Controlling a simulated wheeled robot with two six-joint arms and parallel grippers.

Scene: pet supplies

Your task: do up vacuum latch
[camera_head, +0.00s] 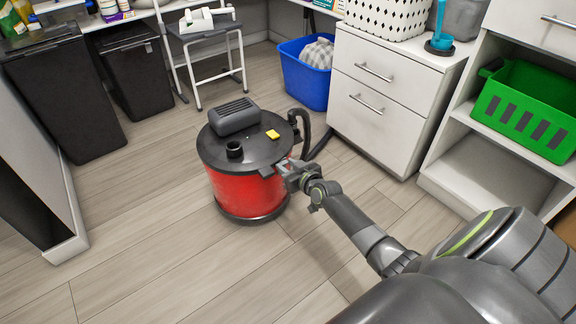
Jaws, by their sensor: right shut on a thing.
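A red drum vacuum (247,191) with a black lid (222,150) stands upright on the wooden floor at the middle of the view. A grey motor housing, a small yellow piece and a dark round port sit on its lid. My right gripper (281,170) is at the lid's right front edge, shut on the latch there. The latch is small and mostly hidden by the gripper, so I cannot tell its exact position. My left gripper is not in view.
White drawers (374,97) stand at the back right, near a blue bin (304,76) with cloth in it. A black hose (305,132) rises behind the vacuum's right side. Dark bins (69,95) stand at the left. The floor in front and left is clear.

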